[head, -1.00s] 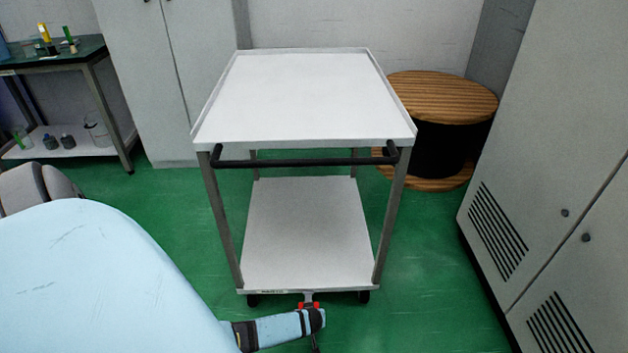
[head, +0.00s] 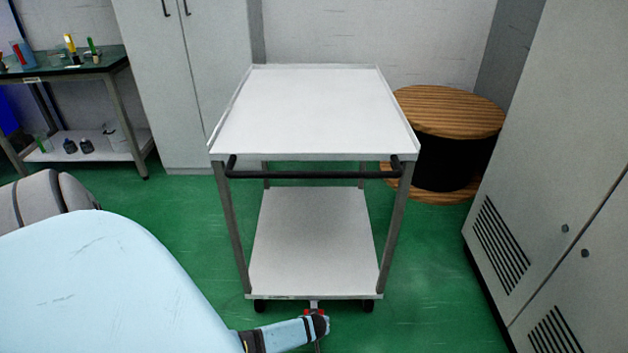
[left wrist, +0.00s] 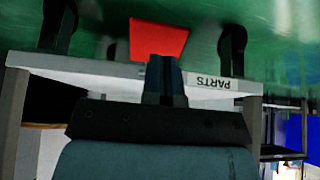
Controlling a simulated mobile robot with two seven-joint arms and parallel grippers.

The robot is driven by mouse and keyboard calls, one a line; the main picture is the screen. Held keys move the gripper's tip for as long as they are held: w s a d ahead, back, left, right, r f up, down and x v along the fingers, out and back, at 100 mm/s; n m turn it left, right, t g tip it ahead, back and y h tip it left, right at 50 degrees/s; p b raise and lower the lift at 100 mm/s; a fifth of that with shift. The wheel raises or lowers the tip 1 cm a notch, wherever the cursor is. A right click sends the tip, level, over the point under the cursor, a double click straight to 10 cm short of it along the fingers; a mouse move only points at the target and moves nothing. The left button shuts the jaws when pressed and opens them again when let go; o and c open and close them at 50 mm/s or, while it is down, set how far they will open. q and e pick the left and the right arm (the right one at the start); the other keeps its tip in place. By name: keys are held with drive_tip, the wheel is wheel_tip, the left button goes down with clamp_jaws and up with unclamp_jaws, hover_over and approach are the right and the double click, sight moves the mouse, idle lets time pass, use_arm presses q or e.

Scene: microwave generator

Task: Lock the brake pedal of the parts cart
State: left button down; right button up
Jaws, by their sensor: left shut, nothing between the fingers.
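The parts cart (head: 317,112) is white with grey legs and a black push bar. It stands upright in the middle of the head view. Its lower edge and upside-down "PARTS" label (left wrist: 208,81) show in the left wrist view. The red brake pedal (left wrist: 158,38) sits under that edge, between two dark casters. In the head view my left wrist mostly hides it. My left gripper (left wrist: 165,64) is shut and empty. Its fingertips overlap the pedal's near side in the wrist view; I cannot tell whether they touch it. My right gripper is not in view.
Grey cabinets (head: 548,190) stand close on the right. A wooden cable spool (head: 449,108) is behind the cart at right. A workbench (head: 75,70) with small items stands at back left. The green floor (head: 430,270) is clear around the cart.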

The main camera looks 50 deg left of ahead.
use_arm(q)
drive_tip(key=s+d+p+v, duration=0.1)
drive_tip(key=p+v, duration=0.3)
drive_tip(key=v, duration=0.6)
drive_tip(key=shift+f, duration=0.45)
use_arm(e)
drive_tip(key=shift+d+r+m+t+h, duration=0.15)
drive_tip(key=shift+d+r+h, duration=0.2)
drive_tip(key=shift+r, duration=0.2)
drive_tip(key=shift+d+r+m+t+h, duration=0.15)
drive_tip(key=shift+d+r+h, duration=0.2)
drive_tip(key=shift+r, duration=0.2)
use_arm(q)
drive_tip(key=shift+d, duration=0.1)
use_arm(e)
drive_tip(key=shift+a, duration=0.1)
